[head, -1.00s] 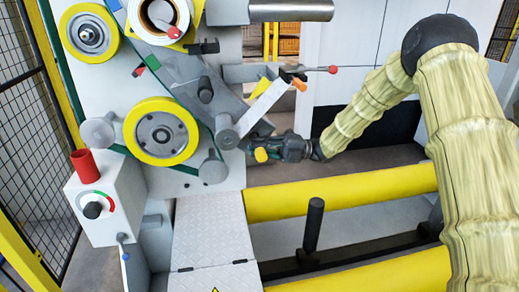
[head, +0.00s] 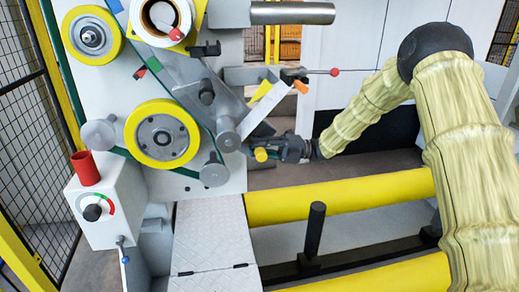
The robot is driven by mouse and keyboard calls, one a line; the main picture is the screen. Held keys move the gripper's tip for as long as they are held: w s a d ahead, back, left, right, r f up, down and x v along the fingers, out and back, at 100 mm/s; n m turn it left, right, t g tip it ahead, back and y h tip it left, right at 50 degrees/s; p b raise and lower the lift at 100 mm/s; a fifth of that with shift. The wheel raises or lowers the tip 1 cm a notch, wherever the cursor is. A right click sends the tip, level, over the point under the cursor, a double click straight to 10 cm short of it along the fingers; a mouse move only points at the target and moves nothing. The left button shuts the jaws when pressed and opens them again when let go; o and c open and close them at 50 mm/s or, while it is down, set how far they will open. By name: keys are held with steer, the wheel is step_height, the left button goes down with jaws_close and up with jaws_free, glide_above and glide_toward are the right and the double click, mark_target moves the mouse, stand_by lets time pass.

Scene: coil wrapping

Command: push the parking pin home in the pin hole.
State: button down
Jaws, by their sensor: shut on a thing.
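My gripper (head: 262,151) is at the right edge of the machine's grey front panel (head: 225,185), just below the slanted pale arm (head: 257,122). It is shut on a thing. A round yellow knob (head: 260,154) shows at its fingers and looks like the head of the parking pin. The pin's shaft and the pin hole are not visible. I cannot tell how deep the pin sits.
A grey roller (head: 228,142) and a yellow-rimmed wheel (head: 162,135) lie left of my gripper. A lever with a red tip (head: 335,71) is above. Yellow rails (head: 345,195) and a black post (head: 314,228) stand below right.

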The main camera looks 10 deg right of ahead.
steer(key=shift+w+b, duration=0.45)
steer(key=shift+w, duration=0.65)
steer(key=c, duration=1.3)
jaws_free()
steer(key=shift+r, duration=0.1)
steer(key=d+f, duration=0.2)
steer(key=d, duration=1)
steer(key=shift+a, duration=0.1)
steer(key=shift+c, duration=0.4)
